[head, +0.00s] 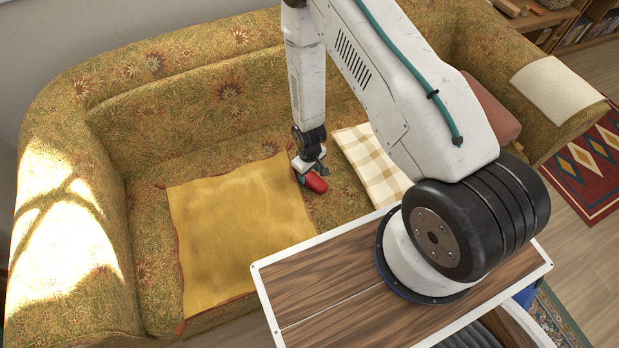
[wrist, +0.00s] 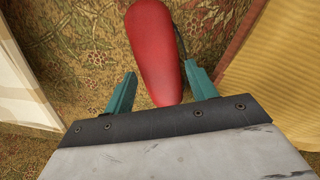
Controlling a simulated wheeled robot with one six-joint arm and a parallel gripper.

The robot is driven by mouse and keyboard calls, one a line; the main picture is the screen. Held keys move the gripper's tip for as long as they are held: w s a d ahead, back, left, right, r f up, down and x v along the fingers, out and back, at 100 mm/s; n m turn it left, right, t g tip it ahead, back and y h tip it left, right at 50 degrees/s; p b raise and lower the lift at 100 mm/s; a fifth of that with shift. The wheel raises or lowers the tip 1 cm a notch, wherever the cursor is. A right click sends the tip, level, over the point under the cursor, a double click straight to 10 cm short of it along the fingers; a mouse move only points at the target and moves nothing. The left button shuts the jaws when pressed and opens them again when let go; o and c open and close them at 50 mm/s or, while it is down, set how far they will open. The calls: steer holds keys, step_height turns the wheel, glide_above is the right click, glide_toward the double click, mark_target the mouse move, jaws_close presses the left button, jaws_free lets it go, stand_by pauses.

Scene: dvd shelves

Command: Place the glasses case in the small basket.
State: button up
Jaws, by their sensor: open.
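The red, rounded glasses case (head: 316,183) lies on the sofa seat between the yellow cloth and the checked cushion. My gripper (head: 312,167) is right at it, pointing down. In the wrist view the case (wrist: 154,45) runs from the top edge down between the two teal fingers of my open gripper (wrist: 161,84). I cannot make out a small basket in either view.
A yellow cloth (head: 240,225) covers the seat left of the case. A checked cushion (head: 372,165) lies to its right. The floral sofa (head: 190,85) has a back and arms rising around the seat. A wooden shelf (head: 585,28) stands at the top right.

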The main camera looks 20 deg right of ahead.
mark_target(309, 176)
steer(key=shift+f, duration=1.55)
steer(key=c, duration=0.7)
steer(key=shift+c, duration=0.2)
steer(key=shift+r, duration=0.15)
